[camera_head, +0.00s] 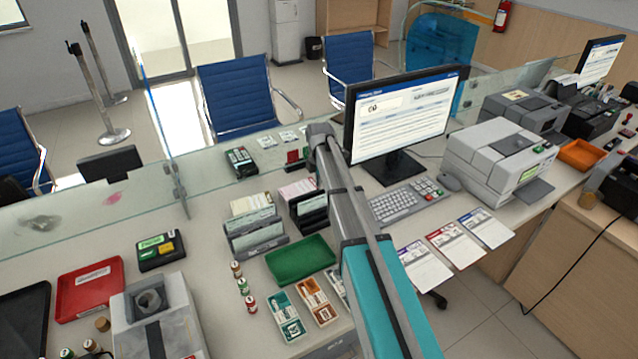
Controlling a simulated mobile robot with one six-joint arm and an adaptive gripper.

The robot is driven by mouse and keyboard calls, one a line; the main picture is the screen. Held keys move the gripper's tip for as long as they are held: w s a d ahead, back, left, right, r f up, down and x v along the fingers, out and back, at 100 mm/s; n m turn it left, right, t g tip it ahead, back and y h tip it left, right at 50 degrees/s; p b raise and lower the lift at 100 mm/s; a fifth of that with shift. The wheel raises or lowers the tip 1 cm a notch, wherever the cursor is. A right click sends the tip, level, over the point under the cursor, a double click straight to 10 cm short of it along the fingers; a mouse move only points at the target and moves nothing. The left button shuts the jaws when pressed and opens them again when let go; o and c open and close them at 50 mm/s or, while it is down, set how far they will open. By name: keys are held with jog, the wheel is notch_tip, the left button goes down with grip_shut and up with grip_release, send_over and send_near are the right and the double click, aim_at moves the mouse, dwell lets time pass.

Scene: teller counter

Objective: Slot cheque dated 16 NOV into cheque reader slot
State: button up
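No date can be read on any slip, so I cannot tell which cheque is dated 16 NOV. Pale slips stand in a grey rack (256,243) left of my arm. More pale slips stand in a black holder (309,216) close beside my arm. A grey-white machine (503,163) with a small green display stands right of the keyboard; I cannot tell whether it is the cheque reader, and no slot is clear. My arm reaches up over the counter between the racks and the monitor. Its far end shows only a grey joint; no gripper fingers are visible.
A glass screen (240,170) runs along the counter's far side. A monitor (402,114) and keyboard (404,202) stand right of my arm. A green tray (300,260), banknote bundles (287,318), and a red tray (90,288) lie left. Three printed sheets (455,244) lie right.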

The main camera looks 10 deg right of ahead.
aim_at(320, 199)
jog(key=shift+f+b, duration=3.8)
jog(key=shift+f, duration=0.3)
grip_shut()
jog(key=shift+r, duration=0.2)
jog(key=shift+r+p, duration=5.55)
jog(key=shift+p, duration=0.25)
